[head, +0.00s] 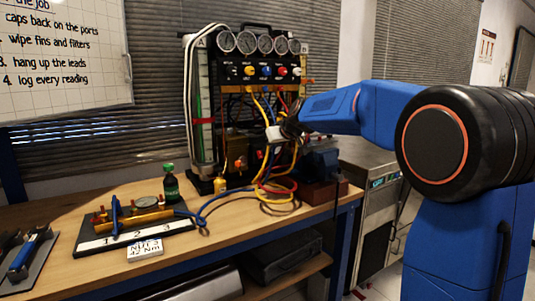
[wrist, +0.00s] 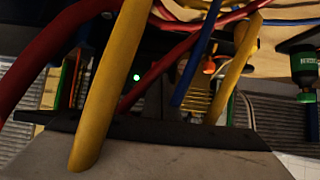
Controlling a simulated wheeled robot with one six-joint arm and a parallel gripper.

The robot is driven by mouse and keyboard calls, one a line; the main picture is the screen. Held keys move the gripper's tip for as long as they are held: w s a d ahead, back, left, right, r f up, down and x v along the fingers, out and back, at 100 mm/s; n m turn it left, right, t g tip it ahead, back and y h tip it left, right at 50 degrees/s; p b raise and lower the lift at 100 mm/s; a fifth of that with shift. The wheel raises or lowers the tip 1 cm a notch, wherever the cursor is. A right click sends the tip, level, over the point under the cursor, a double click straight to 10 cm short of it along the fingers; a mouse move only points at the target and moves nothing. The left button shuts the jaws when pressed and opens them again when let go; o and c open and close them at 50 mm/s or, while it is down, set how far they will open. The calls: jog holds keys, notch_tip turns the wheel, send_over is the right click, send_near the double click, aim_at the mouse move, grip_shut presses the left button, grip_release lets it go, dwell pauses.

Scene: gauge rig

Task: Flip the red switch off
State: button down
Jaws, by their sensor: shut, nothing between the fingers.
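My gripper (head: 273,135) is shut and empty in the head view, in front of the gauge rig at the height of its hanging hoses. No red switch can be made out with certainty. A small orange-red part (head: 238,162) shows low on the rig, left of my gripper. An orange-red part (wrist: 208,65) also shows behind the hoses in the wrist view; I cannot tell if it is the switch. A green light (wrist: 137,77) glows in the dark there. Hoses and my gripper hide much of the lower rig.
Yellow hoses (wrist: 106,80) and a red hose (wrist: 55,52) cross close to the wrist camera. Gauges (head: 265,44) and coloured knobs line the rig's top. A green bottle (head: 170,184) and a dark tray (head: 90,243) stand left.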

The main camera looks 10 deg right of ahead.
aim_at(260, 158)
jog(key=v, duration=0.8)
jog(key=shift+s, duration=0.4)
jog(key=shift+d+r, duration=0.15)
jog(key=shift+d+f, duration=0.15)
jog(key=shift+f, duration=0.2)
jog(key=x, duration=1.4)
jog(key=shift+f, duration=0.1)
